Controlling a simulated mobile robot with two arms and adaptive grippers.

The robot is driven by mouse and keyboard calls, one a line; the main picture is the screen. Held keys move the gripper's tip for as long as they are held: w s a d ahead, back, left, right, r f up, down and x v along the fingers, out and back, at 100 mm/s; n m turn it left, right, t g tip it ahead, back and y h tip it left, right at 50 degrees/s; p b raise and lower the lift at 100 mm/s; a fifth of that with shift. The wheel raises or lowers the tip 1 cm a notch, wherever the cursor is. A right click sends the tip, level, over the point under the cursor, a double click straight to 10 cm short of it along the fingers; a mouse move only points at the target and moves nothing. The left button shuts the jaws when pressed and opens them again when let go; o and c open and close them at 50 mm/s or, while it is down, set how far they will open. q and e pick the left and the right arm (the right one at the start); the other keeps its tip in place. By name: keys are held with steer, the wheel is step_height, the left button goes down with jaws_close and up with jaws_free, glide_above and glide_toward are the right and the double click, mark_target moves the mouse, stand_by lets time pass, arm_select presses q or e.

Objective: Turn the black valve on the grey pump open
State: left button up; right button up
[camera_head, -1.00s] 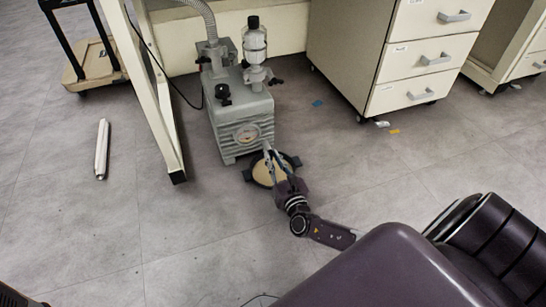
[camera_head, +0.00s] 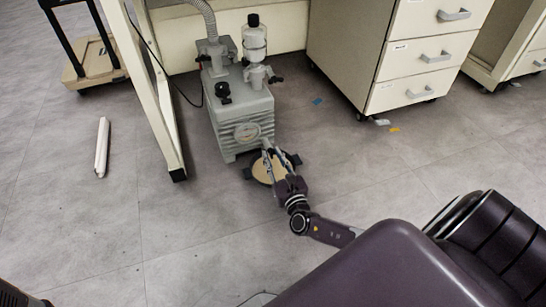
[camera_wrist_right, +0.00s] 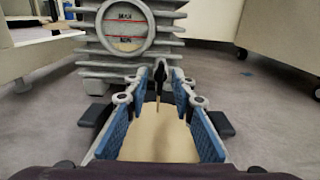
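The grey pump (camera_head: 240,115) stands on the floor, with a round oil window on its front that also shows in the right wrist view (camera_wrist_right: 124,27). A small black valve (camera_wrist_right: 160,68) with a thin tan rod below it sits low on the pump's front, right of the window. My right gripper (camera_head: 271,158) is low in front of the pump. In the right wrist view its blue-padded fingers (camera_wrist_right: 160,84) are open, one on each side of the valve, with gaps visible. The valve is too small to make out in the head view. My left gripper is not in view.
A round tan-topped pad with dark side blocks (camera_head: 262,172) lies on the floor under my right gripper. A cream table leg (camera_head: 160,120) stands left of the pump. A drawer cabinet (camera_head: 405,60) stands to the right. The floor between is largely clear.

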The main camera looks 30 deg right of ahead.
steer(key=v, duration=1.2)
stand_by(0.3)
